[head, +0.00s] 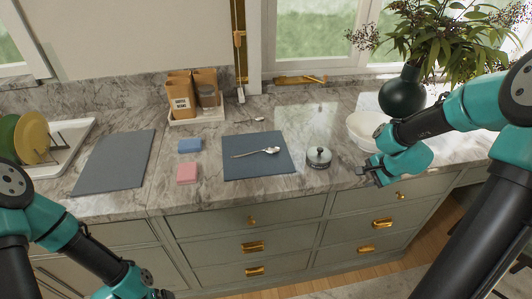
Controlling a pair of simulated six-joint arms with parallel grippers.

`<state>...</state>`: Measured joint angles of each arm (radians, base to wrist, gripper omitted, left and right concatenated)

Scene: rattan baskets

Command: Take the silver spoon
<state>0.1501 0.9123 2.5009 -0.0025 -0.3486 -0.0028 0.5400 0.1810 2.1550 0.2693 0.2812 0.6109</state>
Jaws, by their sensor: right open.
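The silver spoon (258,152) lies on a dark blue-grey mat (245,170) in the middle of the counter, its bowl toward the right. My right gripper (368,177) is open and empty at the counter's front edge, to the right of the spoon and apart from it. My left gripper (158,294) is low at the bottom edge of the view, in front of the cabinets and well away from the spoon. Its jaws are too small and cut off to tell their state.
A round lidded grey pot (319,158) stands between the mat and my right gripper. A white bowl (362,130) and a dark vase (402,96) stand at right. Blue (189,146) and pink (187,174) sponges lie left of the mat. Another grey mat (115,162) lies farther left.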

